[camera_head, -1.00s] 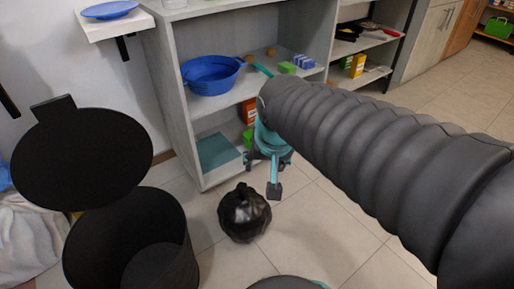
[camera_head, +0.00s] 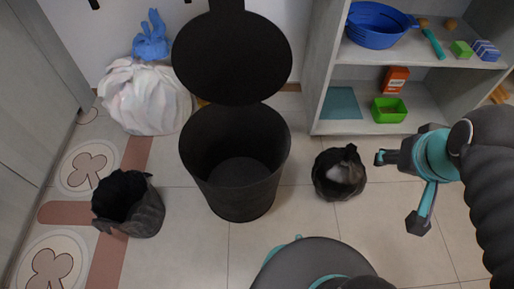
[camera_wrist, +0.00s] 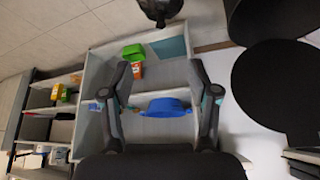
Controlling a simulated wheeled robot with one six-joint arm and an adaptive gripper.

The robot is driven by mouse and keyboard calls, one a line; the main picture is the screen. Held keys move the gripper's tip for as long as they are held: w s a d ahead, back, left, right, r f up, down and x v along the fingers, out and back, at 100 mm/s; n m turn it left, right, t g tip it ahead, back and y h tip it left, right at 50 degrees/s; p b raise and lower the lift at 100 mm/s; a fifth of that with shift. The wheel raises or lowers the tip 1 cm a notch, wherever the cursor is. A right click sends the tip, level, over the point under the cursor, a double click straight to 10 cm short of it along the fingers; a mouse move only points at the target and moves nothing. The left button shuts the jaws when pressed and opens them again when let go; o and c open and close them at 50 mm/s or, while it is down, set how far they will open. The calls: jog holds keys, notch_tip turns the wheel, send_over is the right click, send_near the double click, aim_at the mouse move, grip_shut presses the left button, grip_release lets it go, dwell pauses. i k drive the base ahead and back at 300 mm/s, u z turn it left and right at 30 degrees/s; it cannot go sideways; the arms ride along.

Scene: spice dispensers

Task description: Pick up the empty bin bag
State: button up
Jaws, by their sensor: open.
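A black bin bag with an open, ragged top and a dark hollow inside (camera_head: 128,205) stands on the floor at the left in the head view, left of the black bin (camera_head: 240,195). A second black bag (camera_head: 339,174), rounder and bunched at its top, sits right of the bin; a pale grey patch shows on it. My gripper (camera_head: 399,190) is at the right, beside this second bag, with its fingers spread and nothing between them. The wrist view shows the open fingers (camera_wrist: 158,82) with the shelf beyond and part of a black bag (camera_wrist: 160,9) at the top edge.
The bin's round lid (camera_head: 232,58) stands raised behind it. A white sack (camera_head: 146,97) lies by the wall. A shelf unit (camera_head: 330,70) holds a blue colander (camera_head: 378,28) and a green box (camera_head: 388,110). Tiled floor is clear between the open bag and bin.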

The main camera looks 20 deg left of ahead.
aim_at(126, 201)
jog(key=u, duration=2.5)
